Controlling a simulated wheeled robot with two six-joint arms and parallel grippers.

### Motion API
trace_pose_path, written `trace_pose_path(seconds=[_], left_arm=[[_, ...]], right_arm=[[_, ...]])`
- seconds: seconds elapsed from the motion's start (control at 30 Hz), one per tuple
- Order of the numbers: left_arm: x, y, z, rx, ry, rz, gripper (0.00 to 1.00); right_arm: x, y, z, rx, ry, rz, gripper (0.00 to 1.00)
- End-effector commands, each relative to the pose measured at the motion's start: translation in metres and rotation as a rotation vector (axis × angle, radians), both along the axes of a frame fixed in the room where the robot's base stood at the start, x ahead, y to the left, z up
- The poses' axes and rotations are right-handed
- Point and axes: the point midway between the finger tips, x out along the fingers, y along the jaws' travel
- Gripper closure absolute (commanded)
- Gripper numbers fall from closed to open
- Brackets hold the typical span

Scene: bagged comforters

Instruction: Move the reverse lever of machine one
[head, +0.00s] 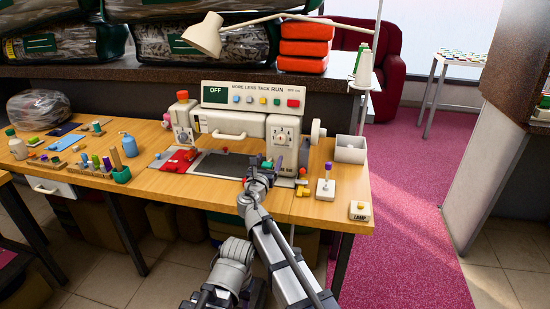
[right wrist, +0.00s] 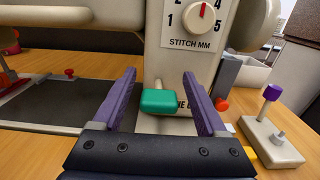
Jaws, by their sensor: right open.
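The cream sewing machine (head: 240,125) stands on the wooden table, its panel reading OFF. In the right wrist view, a lever with a teal-green block end (right wrist: 158,101) sticks out from the machine's pillar (right wrist: 178,65), below the STITCH MM dial. My right gripper (head: 263,168) is in front of the pillar. In the right wrist view its two purple fingers (right wrist: 159,78) are open, one on each side of the lever, with visible gaps to the block. Lettering behind the lever is partly hidden. In the head view my gripper largely covers the lever. My left gripper does not show.
A purple-knobbed stick on a cream base (head: 325,188) stands right of my gripper; it also shows in the right wrist view (right wrist: 270,140). A LAMP switch box (head: 359,211) and a grey bin (head: 350,149) are farther right. Spools and bottles crowd the table's left side.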

Motion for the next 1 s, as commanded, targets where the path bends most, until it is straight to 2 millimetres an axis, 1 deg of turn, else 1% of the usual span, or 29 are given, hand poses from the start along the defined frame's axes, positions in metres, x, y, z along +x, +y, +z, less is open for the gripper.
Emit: trace_pose_path(seconds=[0.03,0.1,0.33,1.0], left_arm=[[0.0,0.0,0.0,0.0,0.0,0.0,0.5],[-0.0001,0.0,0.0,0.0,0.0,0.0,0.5],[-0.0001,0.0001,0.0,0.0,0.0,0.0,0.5],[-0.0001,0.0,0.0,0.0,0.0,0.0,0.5]], right_arm=[[0.005,0.0015,0.0,0.0,0.0,0.001,0.25],[0.0068,0.002,0.0,0.0,0.0,0.001,0.25],[0.0063,0.0018,0.0,0.0,0.0,0.002,0.25],[0.0061,0.0019,0.0,0.0,0.0,0.002,1.0]])
